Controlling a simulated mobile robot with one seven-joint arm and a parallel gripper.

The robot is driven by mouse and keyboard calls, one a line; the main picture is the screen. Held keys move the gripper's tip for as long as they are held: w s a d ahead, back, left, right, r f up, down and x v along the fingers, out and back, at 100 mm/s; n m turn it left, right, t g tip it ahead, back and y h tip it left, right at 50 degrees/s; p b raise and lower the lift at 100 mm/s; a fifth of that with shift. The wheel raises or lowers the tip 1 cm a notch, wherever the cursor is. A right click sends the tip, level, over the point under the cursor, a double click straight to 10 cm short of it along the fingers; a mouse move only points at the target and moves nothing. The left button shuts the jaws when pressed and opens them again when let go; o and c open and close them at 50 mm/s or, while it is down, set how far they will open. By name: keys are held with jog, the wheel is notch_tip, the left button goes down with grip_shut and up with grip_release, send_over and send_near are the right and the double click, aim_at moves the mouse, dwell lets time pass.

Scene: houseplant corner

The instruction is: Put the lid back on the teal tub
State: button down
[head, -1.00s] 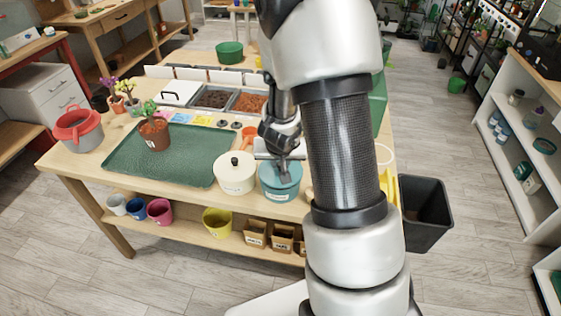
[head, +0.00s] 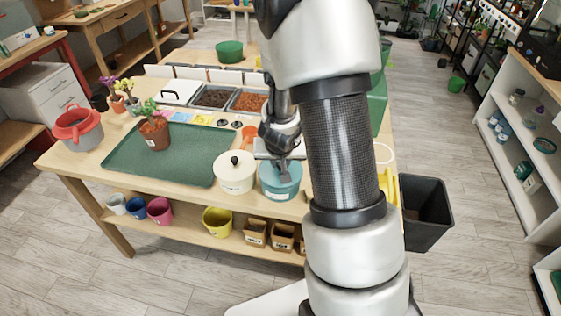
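The teal tub (head: 280,194) stands upright near the front edge of the potting table, with a white label on its front. A flat teal surface that looks like its lid (head: 292,176) covers its top; whether it is fully seated is too small to tell. My gripper (head: 283,172) points down at the middle of this top, and its fingertips appear to touch or nearly touch it. A knob, if there is one, is hidden by the fingers. I cannot tell whether the fingers are open or shut.
A cream tub (head: 234,181) with a black-knobbed lid stands close on the left. A green tray (head: 190,160) holds a potted plant (head: 154,134). Soil bins (head: 213,97) are behind. A dark bin (head: 427,213) stands on the floor at right.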

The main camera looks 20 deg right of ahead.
jog(key=c, duration=1.5)
grip_release()
jog(key=shift+c, duration=0.2)
jog(key=shift+o, duration=0.4)
jog(key=o, duration=0.4)
jog(key=shift+r+p, duration=2.4)
jog(key=shift+r, duration=0.05)
jog(key=shift+r+p, duration=1)
jog(key=shift+r, duration=0.05)
